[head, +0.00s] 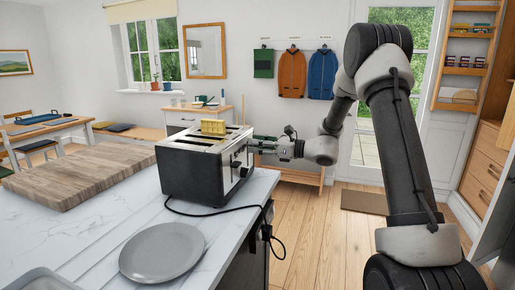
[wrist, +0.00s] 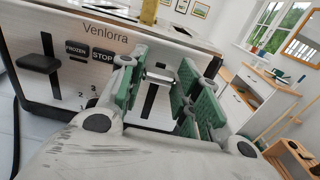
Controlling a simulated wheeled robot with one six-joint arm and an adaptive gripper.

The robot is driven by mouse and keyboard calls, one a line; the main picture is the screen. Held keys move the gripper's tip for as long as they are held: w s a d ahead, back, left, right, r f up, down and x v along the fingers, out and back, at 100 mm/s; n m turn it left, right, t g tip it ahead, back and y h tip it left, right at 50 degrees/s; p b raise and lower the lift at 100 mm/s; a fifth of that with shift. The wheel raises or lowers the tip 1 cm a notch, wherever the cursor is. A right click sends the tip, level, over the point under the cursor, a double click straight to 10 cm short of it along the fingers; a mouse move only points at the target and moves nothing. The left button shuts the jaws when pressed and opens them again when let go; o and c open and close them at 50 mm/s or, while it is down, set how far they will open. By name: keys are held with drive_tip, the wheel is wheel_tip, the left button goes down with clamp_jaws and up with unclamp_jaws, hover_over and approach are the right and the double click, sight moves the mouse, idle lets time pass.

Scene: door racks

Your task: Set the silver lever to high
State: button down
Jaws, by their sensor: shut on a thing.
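The toaster (head: 205,170) stands on the white counter, with its lever end facing my arm. In the wrist view its front panel (wrist: 75,65) is marked "Venlorra". The silver lever (wrist: 158,74) sits near the top of its dark vertical slot (wrist: 151,100). My gripper (wrist: 162,70) has its green fingers on either side of this lever and is shut on it. In the head view my gripper (head: 263,143) reaches the toaster's right end from the right, and the lever itself is hidden there.
A second, black lever (wrist: 39,63) is left of the "FROZEN" and "STOP" buttons (wrist: 102,55). Yellow bread (head: 213,127) stands in the toaster's top. A cutting board (head: 85,172), a grey plate (head: 162,252) and a black cord (head: 215,212) are on the counter.

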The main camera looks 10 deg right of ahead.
drive_tip(key=shift+r, duration=0.2)
drive_tip(key=c, duration=1)
unclamp_jaws()
drive_tip(key=v, duration=1.2)
